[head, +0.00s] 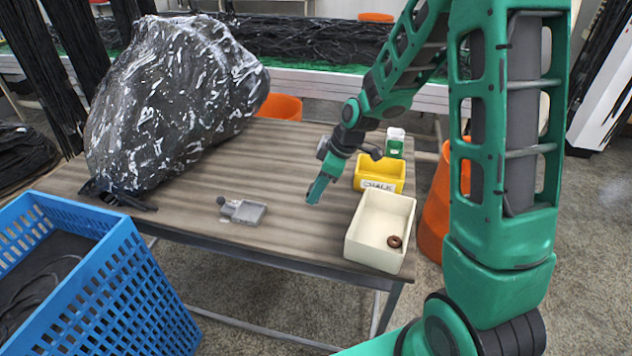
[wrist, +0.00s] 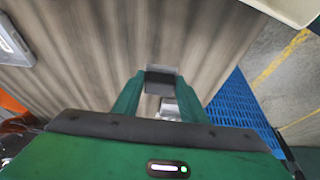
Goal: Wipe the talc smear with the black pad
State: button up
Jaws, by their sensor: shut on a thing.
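My gripper (head: 318,190) is above the right half of the wooden table (head: 180,150), left of the cream bin. In the wrist view its fingers (wrist: 160,92) are shut on a small dark block with a grey edge, which looks like the black pad (wrist: 160,79). In the head view I cannot make out the pad at the fingertips. I cannot clearly pick out the talc smear on the streaked tabletop in either view.
A cream bin (head: 372,247) holds a brown ring (head: 394,241). Behind it are a yellow chalk box (head: 382,185) and a green-white container (head: 395,142). A bulky black bag (head: 165,100) fills the left. A blue crate (head: 130,280) stands in front.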

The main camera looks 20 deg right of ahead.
jog(key=shift+d+r, duration=0.1)
jog(key=shift+r, duration=1.05)
jog(key=shift+s, duration=0.1)
